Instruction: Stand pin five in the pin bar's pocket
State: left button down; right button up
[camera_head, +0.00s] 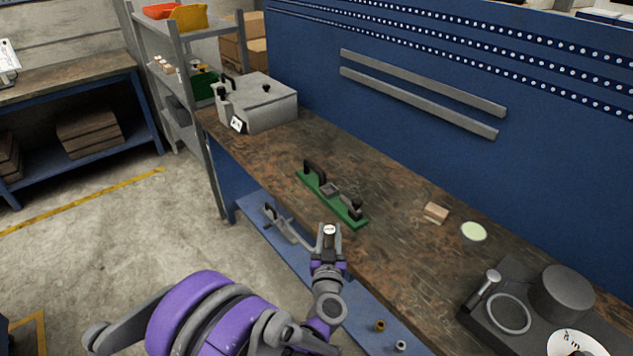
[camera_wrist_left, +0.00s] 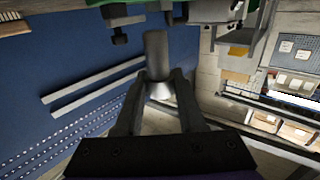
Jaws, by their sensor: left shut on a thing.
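My left gripper (camera_head: 329,236) is shut on a grey cylindrical pin with a pale marked top (camera_head: 329,229), near the bench's front edge. In the left wrist view the pin (camera_wrist_left: 157,55) shows as a plain grey cylinder between the two fingers (camera_wrist_left: 160,95). The pin bar (camera_head: 345,211) is a green base with black handles and grey blocks, lying on the bench behind and left of the gripper. The gripper and pin are apart from it. I cannot make out the pocket clearly. My right gripper is not in view.
A grey box (camera_head: 262,103) stands at the bench's far left end. A wooden block (camera_head: 436,212) and a pale green disc (camera_head: 473,232) lie right of the bar. A dark fixture (camera_head: 510,315) stands at the right. Small brass (camera_head: 380,326) and grey pieces sit on the lower shelf.

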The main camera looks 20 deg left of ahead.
aim_at(329, 188)
jog(key=i+j+u, duration=0.15)
jog(key=i+j, duration=0.7)
jog(key=k+j, duration=0.05)
jog(key=j, duration=0.05)
